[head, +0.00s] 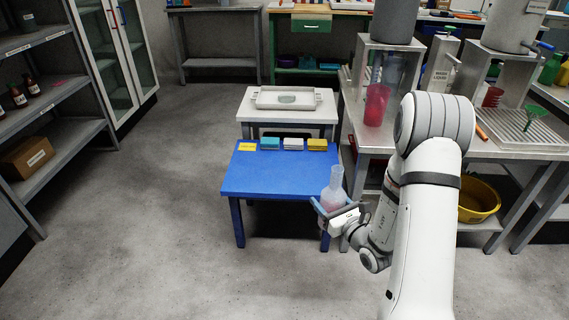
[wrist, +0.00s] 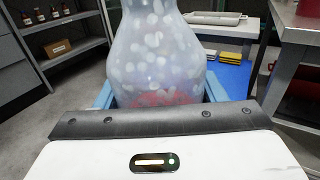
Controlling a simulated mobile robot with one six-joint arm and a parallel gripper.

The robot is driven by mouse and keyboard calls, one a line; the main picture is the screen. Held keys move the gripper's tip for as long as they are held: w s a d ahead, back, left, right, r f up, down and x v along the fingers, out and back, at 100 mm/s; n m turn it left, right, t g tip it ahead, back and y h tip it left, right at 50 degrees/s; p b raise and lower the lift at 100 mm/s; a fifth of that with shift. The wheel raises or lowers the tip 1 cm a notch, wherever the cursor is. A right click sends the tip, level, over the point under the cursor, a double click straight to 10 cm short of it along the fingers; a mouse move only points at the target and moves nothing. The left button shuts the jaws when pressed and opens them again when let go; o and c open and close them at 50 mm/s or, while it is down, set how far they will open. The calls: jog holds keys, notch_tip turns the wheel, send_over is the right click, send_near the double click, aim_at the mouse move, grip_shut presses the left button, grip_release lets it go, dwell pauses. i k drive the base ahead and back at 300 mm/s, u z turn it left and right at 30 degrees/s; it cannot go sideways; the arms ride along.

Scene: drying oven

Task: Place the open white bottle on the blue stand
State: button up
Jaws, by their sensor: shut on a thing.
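The open white bottle (head: 334,190) is translucent with a narrow open neck and pinkish contents low inside. My gripper (head: 333,208) is shut on its lower body and holds it upright at the front right corner of the blue stand (head: 265,180). In the wrist view the bottle (wrist: 155,55) fills the middle, with pale round spots and reddish matter at its bottom. The jaws (wrist: 155,100) lie around it. The stand (wrist: 235,75) shows behind the bottle on the right.
Small yellow, teal and white blocks (head: 292,144) line the stand's back edge. The middle and front of its top are clear. Behind it stands a white table (head: 325,118) with a tray (head: 262,98). A grey bench (head: 375,140) with a red container (head: 376,105) is on the right.

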aim_at(279, 172)
jog(key=u, duration=0.1)
jog(key=i, duration=1.4)
jog(key=z, duration=0.15)
